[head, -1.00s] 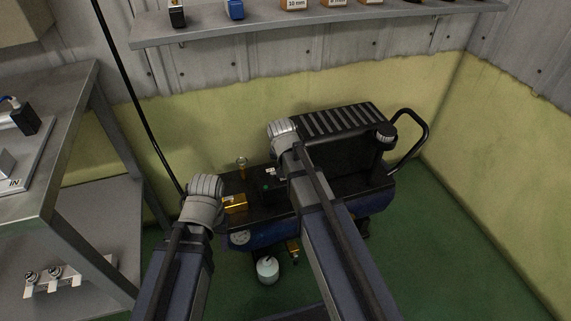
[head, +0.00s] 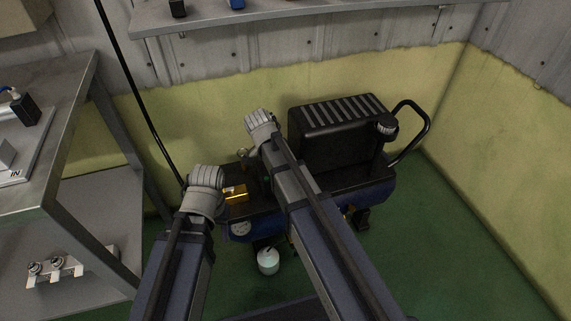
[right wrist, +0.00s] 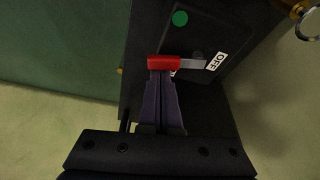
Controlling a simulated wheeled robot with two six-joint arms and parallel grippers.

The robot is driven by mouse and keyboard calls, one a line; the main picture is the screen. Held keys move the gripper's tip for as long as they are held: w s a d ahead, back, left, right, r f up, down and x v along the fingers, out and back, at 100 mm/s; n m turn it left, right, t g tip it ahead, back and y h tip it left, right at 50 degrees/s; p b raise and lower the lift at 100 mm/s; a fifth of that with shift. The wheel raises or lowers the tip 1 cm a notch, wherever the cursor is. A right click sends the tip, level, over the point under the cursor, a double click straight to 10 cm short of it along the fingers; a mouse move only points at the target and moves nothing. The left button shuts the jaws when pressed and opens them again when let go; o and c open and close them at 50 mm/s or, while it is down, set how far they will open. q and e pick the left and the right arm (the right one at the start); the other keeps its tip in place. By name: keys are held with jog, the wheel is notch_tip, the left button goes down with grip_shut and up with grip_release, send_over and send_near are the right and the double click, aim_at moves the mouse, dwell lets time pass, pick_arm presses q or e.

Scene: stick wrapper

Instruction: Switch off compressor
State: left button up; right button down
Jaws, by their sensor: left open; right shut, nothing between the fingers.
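The compressor (head: 335,150) stands on the floor by the wall in the head view, black on top with a blue tank. In the right wrist view, a switch lever with a red grip (right wrist: 163,62) and a grey shaft sits on its black box. An OFF label (right wrist: 216,62) is beside the shaft's right end, and a green dot (right wrist: 180,18) is above. My right gripper (right wrist: 162,76) is shut and empty, its fingertips at the red grip's lower edge; contact is unclear. In the head view my arm links hide the switch, and neither gripper's fingers show.
A metal rack (head: 70,190) stands at the left, and a wall shelf (head: 300,17) runs above. A black hose (head: 140,100) hangs left of the compressor. The green floor (head: 460,270) at the right is clear.

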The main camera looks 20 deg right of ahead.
jog(key=shift+w, duration=0.15)
jog(key=shift+w+a, duration=0.3)
jog(key=shift+w, duration=0.35)
jog(key=shift+d, duration=0.1)
jog(key=shift+w+d, duration=0.15)
jog(key=shift+d, duration=0.35)
notch_tip(320, 180, up, 10)
jog(key=p, duration=0.9)
jog(key=shift+a+f, duration=0.25)
